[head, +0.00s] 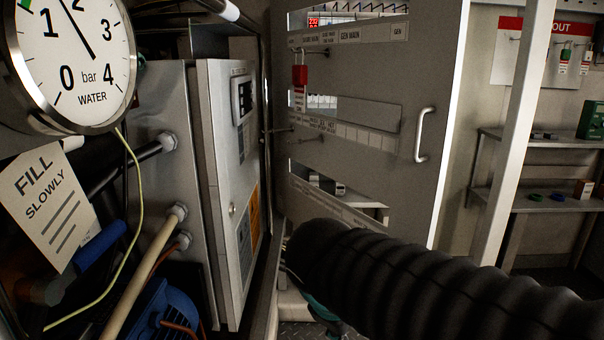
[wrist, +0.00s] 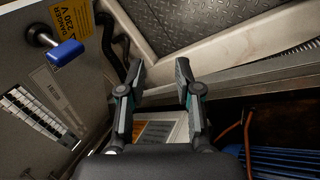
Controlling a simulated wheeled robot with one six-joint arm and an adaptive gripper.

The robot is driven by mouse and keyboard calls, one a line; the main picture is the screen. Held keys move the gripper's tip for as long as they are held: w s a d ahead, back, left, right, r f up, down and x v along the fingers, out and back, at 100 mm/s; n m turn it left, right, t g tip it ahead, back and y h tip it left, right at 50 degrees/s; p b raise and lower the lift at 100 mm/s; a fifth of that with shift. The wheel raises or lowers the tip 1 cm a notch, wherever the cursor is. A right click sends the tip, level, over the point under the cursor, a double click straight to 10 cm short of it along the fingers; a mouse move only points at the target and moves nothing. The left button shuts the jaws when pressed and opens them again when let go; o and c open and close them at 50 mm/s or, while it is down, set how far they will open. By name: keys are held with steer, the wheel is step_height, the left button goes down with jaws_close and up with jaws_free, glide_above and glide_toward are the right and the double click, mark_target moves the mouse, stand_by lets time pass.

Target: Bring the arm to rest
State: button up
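My gripper (wrist: 160,84) shows in the wrist view with its two dark fingers spread apart. The space between the fingertips is empty, with a pale frame edge and a chequer-plate floor behind it. In the head view my arm's black ribbed sleeve crosses the lower right. The gripper is mostly hidden behind it there, with only a small teal and dark part showing near the bottom middle.
A pressure gauge (head: 70,55) and a paper tag (head: 47,205) are close at left. A grey control box (head: 228,180) stands beside an open panel door (head: 385,75) with a handle (head: 424,135). In the wrist view, a blue-handled valve (wrist: 66,52) and a blue ribbed motor (wrist: 285,162) flank the gripper.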

steer(key=s+d+f+m+y, duration=0.2)
steer(key=s+d+f+m, duration=0.2)
steer(key=s+d+m, duration=0.4)
steer(key=shift+s+d+m+t+y, duration=0.2)
steer(key=shift+d+m+t+y, duration=0.15)
steer(key=shift+m, duration=0.85)
stand_by(0.8)
